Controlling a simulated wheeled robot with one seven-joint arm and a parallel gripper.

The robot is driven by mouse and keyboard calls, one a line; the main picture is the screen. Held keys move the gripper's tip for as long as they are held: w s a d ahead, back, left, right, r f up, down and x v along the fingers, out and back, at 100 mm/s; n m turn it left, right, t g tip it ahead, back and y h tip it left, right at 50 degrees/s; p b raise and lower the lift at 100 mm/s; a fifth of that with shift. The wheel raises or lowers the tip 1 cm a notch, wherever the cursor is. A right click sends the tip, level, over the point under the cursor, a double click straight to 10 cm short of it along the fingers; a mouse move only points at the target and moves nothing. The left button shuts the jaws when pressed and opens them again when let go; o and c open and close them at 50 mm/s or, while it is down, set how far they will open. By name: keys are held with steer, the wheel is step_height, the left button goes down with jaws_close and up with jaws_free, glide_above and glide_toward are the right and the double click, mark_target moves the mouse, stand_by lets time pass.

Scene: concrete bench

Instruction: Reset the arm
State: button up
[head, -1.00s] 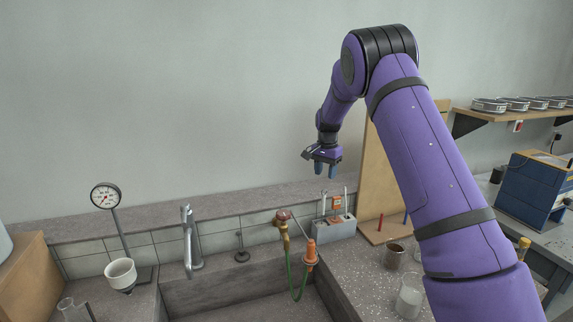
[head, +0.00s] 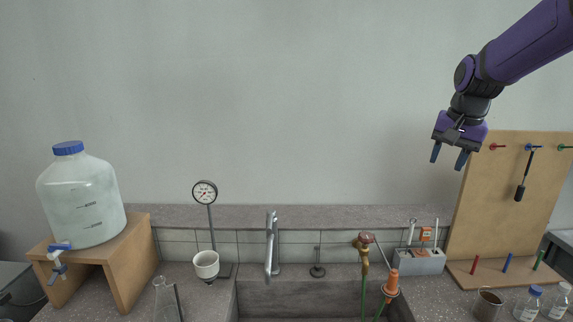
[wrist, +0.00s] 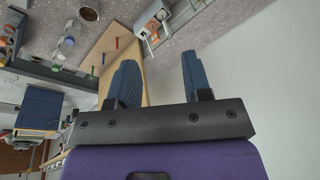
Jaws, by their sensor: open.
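My gripper (head: 450,156) hangs at the upper right of the head view, in front of the wall and just left of the pegboard's top edge. Its two blue fingers point down and stand apart with nothing between them. In the wrist view my gripper (wrist: 158,80) also shows open and empty, with a wide gap between the fingers. My purple arm comes in from the top right corner of the head view.
A wooden pegboard (head: 477,200) with a hanging tool stands at the right. Below are a grey caddy (head: 418,262), a faucet (head: 271,245) over the sink and a gauge (head: 205,192). A large jug (head: 82,205) sits on a wooden stand (head: 137,245) at the left. The wall area is clear.

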steer(key=s+a+n+t, duration=0.1)
steer(key=s+a+n, duration=0.1)
steer(key=s, duration=1.2)
steer(key=s+a+n+t, duration=0.1)
steer(key=s+a+n, duration=0.2)
steer(key=s, duration=1.2)
steer(key=shift+r+n+t+h, duration=0.3)
steer(key=shift+n+t, duration=0.1)
steer(key=shift+n, duration=0.3)
